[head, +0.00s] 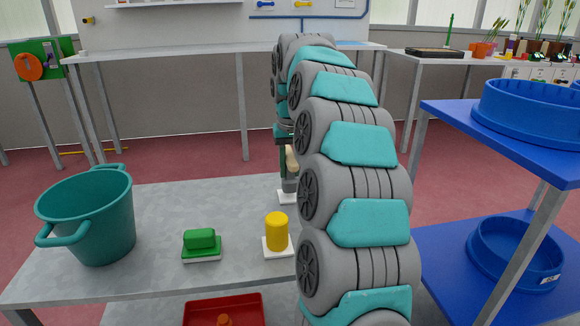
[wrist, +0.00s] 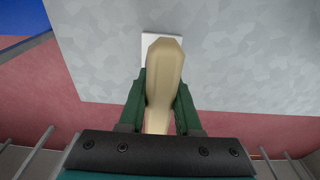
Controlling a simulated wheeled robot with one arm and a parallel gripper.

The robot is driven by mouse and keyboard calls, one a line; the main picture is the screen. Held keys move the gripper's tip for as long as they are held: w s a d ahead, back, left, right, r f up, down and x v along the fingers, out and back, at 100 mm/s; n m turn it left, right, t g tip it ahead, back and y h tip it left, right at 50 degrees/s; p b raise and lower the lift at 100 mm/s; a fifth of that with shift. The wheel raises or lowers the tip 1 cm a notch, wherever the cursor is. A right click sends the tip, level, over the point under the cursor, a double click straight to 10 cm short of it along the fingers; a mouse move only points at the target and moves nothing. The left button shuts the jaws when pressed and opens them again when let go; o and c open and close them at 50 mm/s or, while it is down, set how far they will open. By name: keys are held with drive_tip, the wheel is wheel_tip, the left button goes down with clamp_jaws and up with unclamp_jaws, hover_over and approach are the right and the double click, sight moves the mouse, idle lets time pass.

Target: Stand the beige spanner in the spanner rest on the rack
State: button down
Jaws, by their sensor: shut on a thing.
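The beige spanner (wrist: 164,75) is between the two dark green fingers of my gripper (wrist: 161,92), which is shut on it. In the head view a small beige part of the spanner (head: 291,160) shows beside my arm, roughly upright. Below it is a grey block on a white base (head: 287,196), which looks like the spanner rest, at the far part of the grey table top (head: 160,212). My arm hides much of it. In the wrist view the white base (wrist: 148,42) shows partly behind the spanner's end. I cannot tell whether the spanner touches the rest.
A yellow cylinder (head: 277,232) and a green block (head: 200,240) stand on white bases nearer on the table. A teal bucket (head: 92,215) stands at left. A red tray (head: 222,308) is lower down. Blue shelves (head: 530,145) with blue bowls are at right.

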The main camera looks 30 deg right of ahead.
sight(291, 155)
drive_tip(key=shift+f+b, duration=0.4)
drive_tip(key=shift+f, duration=0.55)
drive_tip(key=c, duration=0.5)
unclamp_jaws()
drive_tip(key=shift+s+a+r, duration=0.1)
drive_tip(key=shift+s+r, duration=0.05)
drive_tip(key=shift+r, duration=1.15)
drive_tip(key=shift+s+d+r, duration=0.1)
drive_tip(key=shift+s+r, duration=0.1)
drive_tip(key=shift+r, duration=1.1)
drive_tip(key=shift+s+a+r, duration=0.1)
drive_tip(key=shift+s+r, duration=0.05)
drive_tip(key=shift+r, duration=1.15)
